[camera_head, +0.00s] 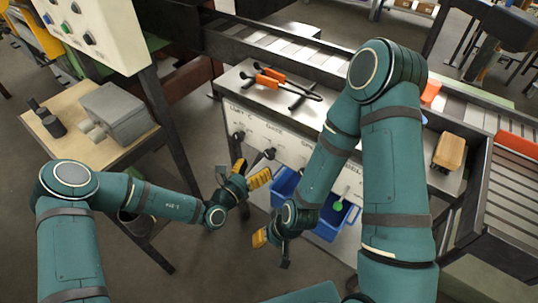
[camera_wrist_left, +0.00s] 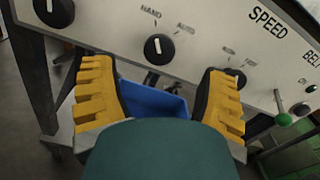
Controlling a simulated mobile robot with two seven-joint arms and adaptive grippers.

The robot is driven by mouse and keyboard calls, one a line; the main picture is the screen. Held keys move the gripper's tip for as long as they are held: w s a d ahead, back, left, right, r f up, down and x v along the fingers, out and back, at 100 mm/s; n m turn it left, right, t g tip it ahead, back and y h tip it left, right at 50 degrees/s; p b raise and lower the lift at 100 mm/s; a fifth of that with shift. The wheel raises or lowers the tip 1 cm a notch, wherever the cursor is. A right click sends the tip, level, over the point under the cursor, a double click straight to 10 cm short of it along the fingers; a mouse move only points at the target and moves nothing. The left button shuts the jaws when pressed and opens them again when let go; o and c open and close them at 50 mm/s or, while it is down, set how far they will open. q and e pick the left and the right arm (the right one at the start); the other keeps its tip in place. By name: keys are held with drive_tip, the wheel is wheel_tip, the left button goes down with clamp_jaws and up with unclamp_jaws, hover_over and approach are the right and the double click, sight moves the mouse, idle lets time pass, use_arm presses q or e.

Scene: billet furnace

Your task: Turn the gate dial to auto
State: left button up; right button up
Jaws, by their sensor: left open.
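The grey-white control panel has a row of black dials on its front face. In the left wrist view the dial marked HAND and AUTO (camera_wrist_left: 159,48) shows whole; its white pointer stands nearly straight up in the picture, nearer HAND than AUTO. Its name is out of that view. In the head view it appears to be the second dial (camera_head: 269,153). My left gripper (camera_head: 250,171) is open and empty just in front of the panel, its yellow fingers on either side of the dial in the wrist view (camera_wrist_left: 160,95), apart from it. My right gripper (camera_head: 270,243) is lower right; its jaws are unclear.
Another dial (camera_wrist_left: 54,12) is at left and a green-knobbed lever (camera_wrist_left: 283,118) at right. Blue bins (camera_head: 335,222) hang below the panel. Orange-handled tongs (camera_head: 270,77) and a wooden block (camera_head: 450,152) lie on top. A side table (camera_head: 75,155) holds a grey box (camera_head: 116,113).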

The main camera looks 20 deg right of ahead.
sight(267, 155)
use_arm(q)
drive_tip(key=b+x, duration=0.1)
drive_tip(key=x, duration=0.6)
drive_tip(key=shift+w+d, duration=0.1)
drive_tip(key=c, duration=1.2)
